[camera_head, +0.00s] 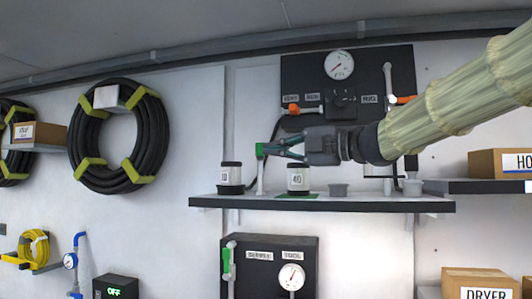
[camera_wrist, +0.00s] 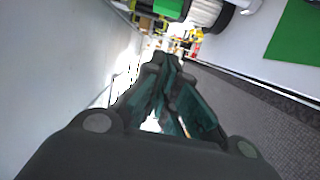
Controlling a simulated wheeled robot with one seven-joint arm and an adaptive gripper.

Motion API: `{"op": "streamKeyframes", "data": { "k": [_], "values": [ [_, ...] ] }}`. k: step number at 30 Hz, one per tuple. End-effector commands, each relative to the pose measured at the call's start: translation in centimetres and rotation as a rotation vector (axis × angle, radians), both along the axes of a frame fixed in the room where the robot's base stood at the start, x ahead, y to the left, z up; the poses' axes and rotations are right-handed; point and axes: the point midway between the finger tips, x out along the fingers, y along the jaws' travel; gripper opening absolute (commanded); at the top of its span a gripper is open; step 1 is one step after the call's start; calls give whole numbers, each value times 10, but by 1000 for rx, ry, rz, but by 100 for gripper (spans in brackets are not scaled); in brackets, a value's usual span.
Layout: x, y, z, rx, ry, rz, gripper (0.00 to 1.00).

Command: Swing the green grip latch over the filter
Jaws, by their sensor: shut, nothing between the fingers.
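A green grip (camera_head: 260,150) tops a pale upright bar (camera_head: 260,177) on the shelf in the head view. A white jar-like filter marked 40 (camera_head: 298,179) stands right of it on a green patch (camera_head: 312,196). A similar one marked 10 (camera_head: 231,175) stands to the left. My gripper (camera_head: 269,149) is shut and empty, pointing left, its fingertips right by the green grip; contact cannot be told. In the wrist view my gripper (camera_wrist: 163,62) shows its fingers together. A green block (camera_wrist: 168,8) and a white ribbed cylinder (camera_wrist: 205,12) lie beyond the tips, partly cut off.
A black panel with a gauge (camera_head: 339,65) and orange-tipped valve handles is behind my arm. Below is another panel with a green handle (camera_head: 226,260). Hose coils (camera_head: 118,137) hang at left, with bare wall between.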

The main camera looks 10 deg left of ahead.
Motion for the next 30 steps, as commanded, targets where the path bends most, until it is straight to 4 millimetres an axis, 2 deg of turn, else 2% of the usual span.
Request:
{"op": "streamKeyframes", "data": {
  "k": [3,12,16,20,30],
  "values": [
    [-4,-1,6,-4,-15,1,0],
    [-2,-12,7,-4,-15,-15,0],
    [0,-9,7,-4,-14,-15,0],
    [4,5,7,-6,-12,-15,0],
    [19,60,8,-6,-13,-12,0]
  ]
}}
